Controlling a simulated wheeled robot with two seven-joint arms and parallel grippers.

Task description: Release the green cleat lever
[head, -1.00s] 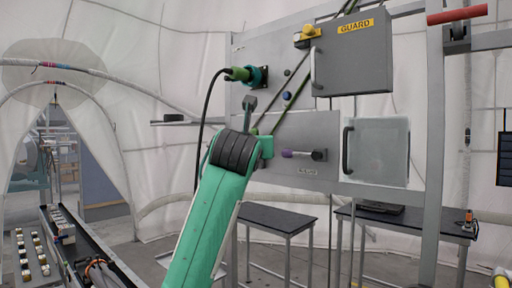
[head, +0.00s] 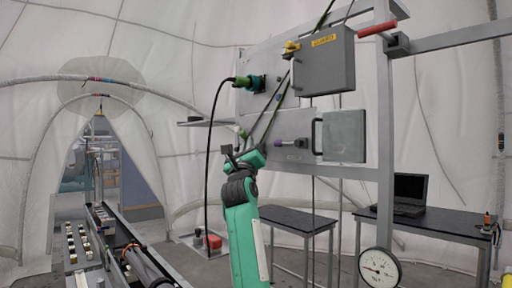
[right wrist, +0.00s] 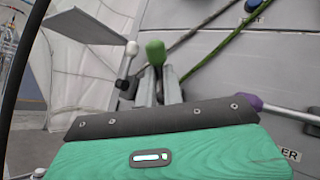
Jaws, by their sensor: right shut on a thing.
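The green cleat lever shows in the right wrist view as a green rounded knob (right wrist: 155,52). It stands up between the two grey fingers of my right gripper (right wrist: 158,84), which is shut on it. In the head view, my right gripper (head: 242,150) is at the lower left edge of the grey panel (head: 285,124). The lever is small there and partly hidden by the gripper. A green rope (right wrist: 229,44) and a darker rope run up beside it. My left gripper is not in view.
A purple-tipped lever (head: 290,143) sits right of my gripper, and a white-tipped lever (right wrist: 130,49) is close on its left. A gauge (head: 380,268) is low right.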

